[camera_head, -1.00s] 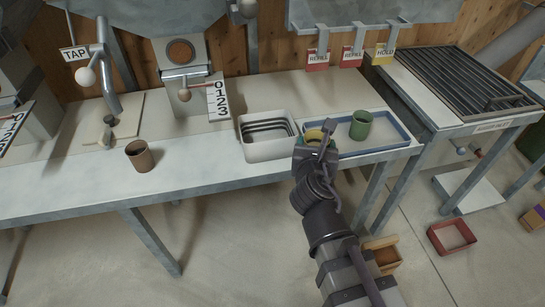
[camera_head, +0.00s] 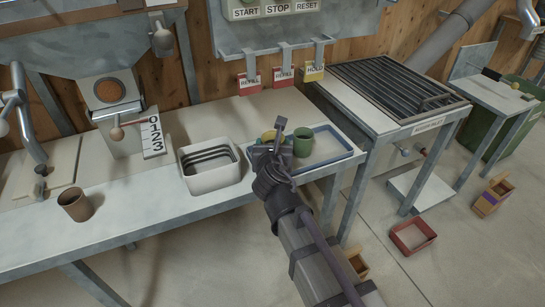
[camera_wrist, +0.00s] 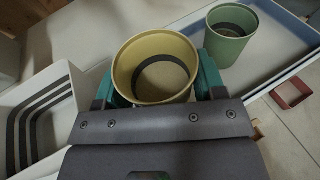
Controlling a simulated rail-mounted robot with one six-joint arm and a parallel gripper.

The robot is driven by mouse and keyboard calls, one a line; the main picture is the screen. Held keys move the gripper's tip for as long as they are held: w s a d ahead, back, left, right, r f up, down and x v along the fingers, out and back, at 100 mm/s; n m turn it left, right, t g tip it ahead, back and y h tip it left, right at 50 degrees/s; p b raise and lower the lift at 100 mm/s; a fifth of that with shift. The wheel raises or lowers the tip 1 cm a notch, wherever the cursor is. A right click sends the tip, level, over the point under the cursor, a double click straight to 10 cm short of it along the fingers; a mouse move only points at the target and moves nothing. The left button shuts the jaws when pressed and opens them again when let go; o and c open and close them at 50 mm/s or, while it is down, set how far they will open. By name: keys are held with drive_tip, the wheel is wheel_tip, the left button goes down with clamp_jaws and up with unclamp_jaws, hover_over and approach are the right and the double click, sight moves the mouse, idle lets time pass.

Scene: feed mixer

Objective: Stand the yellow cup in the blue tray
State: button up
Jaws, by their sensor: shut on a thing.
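The yellow cup (camera_wrist: 155,70) is upright between the two fingers of my gripper (camera_wrist: 155,88) in the wrist view, and the jaws are shut on it. In the head view only part of the yellow cup (camera_head: 268,136) shows behind my gripper (camera_head: 272,146). The blue tray (camera_head: 333,152) lies on the bench, with a green cup (camera_head: 303,142) standing in it; both also show in the wrist view. The held cup is at the tray's left end. I cannot tell whether its base touches the tray, because my gripper hides it.
A white bin (camera_head: 212,168) with dark bands stands just left of the tray. A brown cup (camera_head: 75,204) stands farther left on the bench. Red and yellow tags (camera_head: 284,78) hang above the back. A grated unit (camera_head: 395,85) adjoins on the right. The tray's right part is clear.

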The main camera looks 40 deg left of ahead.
drive_tip(key=x, duration=0.3)
drive_tip(key=shift+w+r, duration=0.1)
drive_tip(key=shift+r, duration=0.25)
wheel_tip(320, 180, down, 3)
drive_tip(key=b, duration=0.2)
drive_tip(key=shift+r+b, duration=0.1)
drive_tip(key=shift+b, duration=0.25)
drive_tip(key=shift+f+b, duration=0.4)
drive_tip(key=shift+d+f+b, duration=0.2)
drive_tip(key=shift+f+b, duration=0.1)
drive_tip(key=shift+b, duration=0.2)
drive_tip(key=o, duration=0.9)
drive_tip(key=shift+d, duration=0.1)
